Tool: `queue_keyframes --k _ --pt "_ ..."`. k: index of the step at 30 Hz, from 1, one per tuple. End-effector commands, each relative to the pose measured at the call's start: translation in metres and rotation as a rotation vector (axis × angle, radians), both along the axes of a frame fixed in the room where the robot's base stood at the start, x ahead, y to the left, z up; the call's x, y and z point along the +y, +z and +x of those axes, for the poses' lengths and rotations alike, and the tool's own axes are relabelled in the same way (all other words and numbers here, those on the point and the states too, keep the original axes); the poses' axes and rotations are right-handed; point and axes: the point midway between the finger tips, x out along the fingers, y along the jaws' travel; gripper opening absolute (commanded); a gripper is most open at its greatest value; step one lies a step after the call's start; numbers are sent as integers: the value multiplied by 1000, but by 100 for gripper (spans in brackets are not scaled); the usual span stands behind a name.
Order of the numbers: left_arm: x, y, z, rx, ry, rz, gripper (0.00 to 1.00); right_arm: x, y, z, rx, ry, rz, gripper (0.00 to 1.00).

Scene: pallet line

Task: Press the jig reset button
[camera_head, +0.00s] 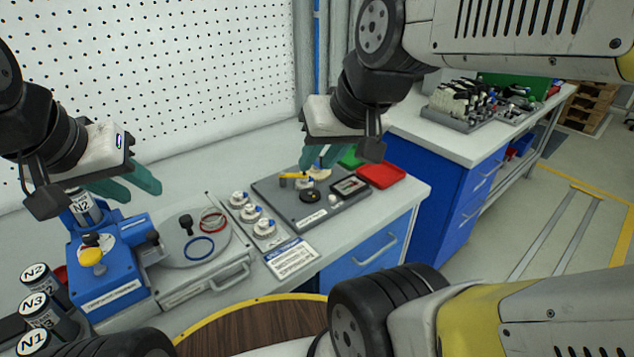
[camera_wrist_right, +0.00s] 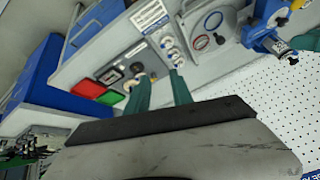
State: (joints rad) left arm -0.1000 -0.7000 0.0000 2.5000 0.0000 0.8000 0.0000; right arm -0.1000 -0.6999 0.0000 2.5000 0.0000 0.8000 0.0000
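A grey jig plate (camera_head: 277,197) on the bench carries a yellow lever (camera_head: 293,176), a black round knob (camera_head: 310,195) and a small framed window (camera_head: 350,186). A blue fixture (camera_head: 108,276) at the left has a yellow round cap (camera_head: 92,257) on top. No readable label shows which part is the reset button. My right gripper (camera_head: 316,168) is open and empty above the back of the jig plate, its fingers partly hiding it. In the right wrist view its two teal fingers (camera_wrist_right: 160,80) stand apart.
A green tray (camera_head: 351,158) and a red tray (camera_head: 382,175) lie beside the plate. Several white round parts (camera_head: 251,214) sit on a strip left of it. A grey plate with rings (camera_head: 183,243) lies further left. A pegboard (camera_head: 150,80) stands behind.

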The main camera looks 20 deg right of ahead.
Motion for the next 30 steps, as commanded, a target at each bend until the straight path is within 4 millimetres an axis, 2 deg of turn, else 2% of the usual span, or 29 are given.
queue_keyframes --k 1,3,4,30 --pt "0 0 0 0 0 0 36 0 0 0 0 0 0 16" --pt "0 0 0 0 0 0 36 0 0 0 0 0 0 2" --pt "0 0 0 0 0 0 36 0 0 0 0 0 0 0" --pt "0 0 0 0 0 0 36 0 0 0 0 0 0 0"
